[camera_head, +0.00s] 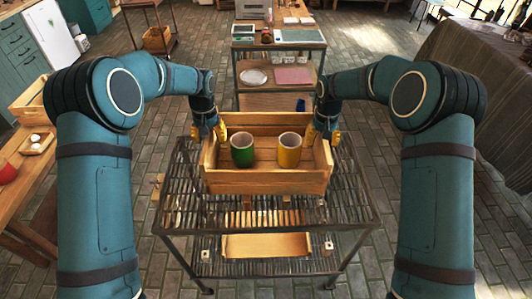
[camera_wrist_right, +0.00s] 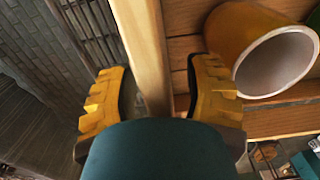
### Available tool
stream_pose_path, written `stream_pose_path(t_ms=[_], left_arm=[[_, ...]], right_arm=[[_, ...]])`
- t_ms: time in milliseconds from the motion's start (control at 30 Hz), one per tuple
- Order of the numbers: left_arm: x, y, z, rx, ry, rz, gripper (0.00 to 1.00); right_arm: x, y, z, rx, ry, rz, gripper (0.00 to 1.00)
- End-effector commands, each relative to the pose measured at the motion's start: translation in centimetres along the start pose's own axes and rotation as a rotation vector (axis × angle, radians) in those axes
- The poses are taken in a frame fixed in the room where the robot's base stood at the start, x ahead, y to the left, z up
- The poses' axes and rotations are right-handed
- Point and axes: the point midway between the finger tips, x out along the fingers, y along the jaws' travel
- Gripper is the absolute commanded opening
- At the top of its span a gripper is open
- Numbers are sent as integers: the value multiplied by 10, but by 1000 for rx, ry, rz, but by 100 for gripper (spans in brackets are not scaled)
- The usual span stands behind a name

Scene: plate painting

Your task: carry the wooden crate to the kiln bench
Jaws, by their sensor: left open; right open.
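The wooden crate (camera_head: 267,182) sits level on a dark metal slatted table in the middle of the head view. It holds a green cup (camera_head: 242,150) on the left and a yellow cup (camera_head: 289,150) on the right. My left gripper (camera_head: 208,134) is open at the crate's left end wall; whether its fingers straddle the wall is hard to see. My right gripper (camera_head: 322,135) is open at the right end wall. In the right wrist view its fingers (camera_wrist_right: 158,95) stand on either side of the wall (camera_wrist_right: 142,50), with a gap visible. Which surface is the kiln bench is unclear.
The slatted table (camera_head: 350,208) has a lower shelf with a wooden piece (camera_head: 266,246). A shelved bench (camera_head: 278,46) stands behind the crate. A wooden table (camera_head: 12,193) is at the left and a draped table (camera_head: 475,85) at the right. Brick floor (camera_head: 385,150) lies between.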

Motion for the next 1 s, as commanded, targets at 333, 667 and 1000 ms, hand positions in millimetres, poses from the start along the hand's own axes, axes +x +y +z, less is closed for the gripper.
stream_pose_path(t_ms=[333,667,1000], left_arm=[[0,0,0,0,0,0,0],[-1,0,0,0,2,0,0],[-9,0,0,0,0,0,0]], right_arm=[[0,0,0,0,0,0,0],[-1,0,0,0,2,-1,0],[-9,0,0,0,1,0,0]])
